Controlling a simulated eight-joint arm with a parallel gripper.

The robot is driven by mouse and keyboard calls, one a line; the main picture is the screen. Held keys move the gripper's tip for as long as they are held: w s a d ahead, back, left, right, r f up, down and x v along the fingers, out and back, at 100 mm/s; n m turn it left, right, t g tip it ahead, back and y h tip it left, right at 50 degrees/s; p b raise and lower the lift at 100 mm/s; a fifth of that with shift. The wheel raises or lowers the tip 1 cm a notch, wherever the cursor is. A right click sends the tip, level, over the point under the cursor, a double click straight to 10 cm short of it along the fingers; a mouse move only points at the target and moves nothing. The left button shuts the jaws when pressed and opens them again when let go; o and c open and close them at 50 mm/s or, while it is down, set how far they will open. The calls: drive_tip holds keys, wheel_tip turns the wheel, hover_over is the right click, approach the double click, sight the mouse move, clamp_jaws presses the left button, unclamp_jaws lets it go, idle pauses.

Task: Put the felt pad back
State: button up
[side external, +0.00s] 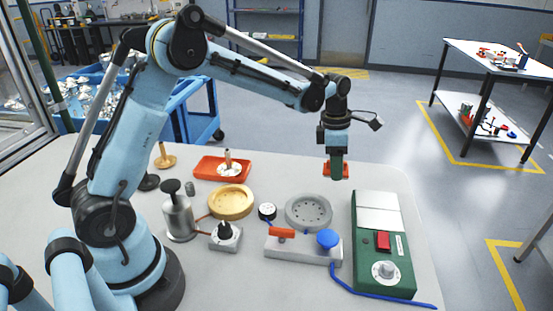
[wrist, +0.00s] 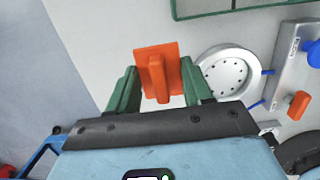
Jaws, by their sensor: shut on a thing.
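My gripper (side external: 337,172) is at the right of the bench, above the table behind the grey round housing (side external: 309,212). Its green fingers (wrist: 161,84) are shut on an orange square piece with a raised ridge (wrist: 157,75), whose edge also shows beside the fingers in the side view (side external: 346,171). No felt surface is visible on it; its underside is hidden. The grey housing, with a ring of small holes, lies flat and also shows right of the gripper in the wrist view (wrist: 228,76). An orange tray (side external: 203,171) holds a pale disc with a brown upright handle (side external: 228,165).
A green control box (side external: 397,252) with a red switch stands at the right, with a blue cable in front. A pale bar (side external: 304,251) bears an orange lever and a blue knob. A yellow round housing (side external: 231,202) and a metal canister (side external: 178,218) stand left.

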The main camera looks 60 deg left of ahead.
sight(331, 185)
drive_tip(key=shift+w+a+f, duration=0.3)
drive_tip(key=shift+a+f, duration=0.15)
drive_tip(key=shift+a, duration=0.2)
drive_tip(key=shift+w+a+f, duration=0.3)
drive_tip(key=shift+a+f, duration=0.1)
drive_tip(key=shift+a, duration=0.2)
drive_tip(key=shift+f, duration=2)
drive_tip(key=shift+f, duration=0.15)
drive_tip(key=o, duration=1.1)
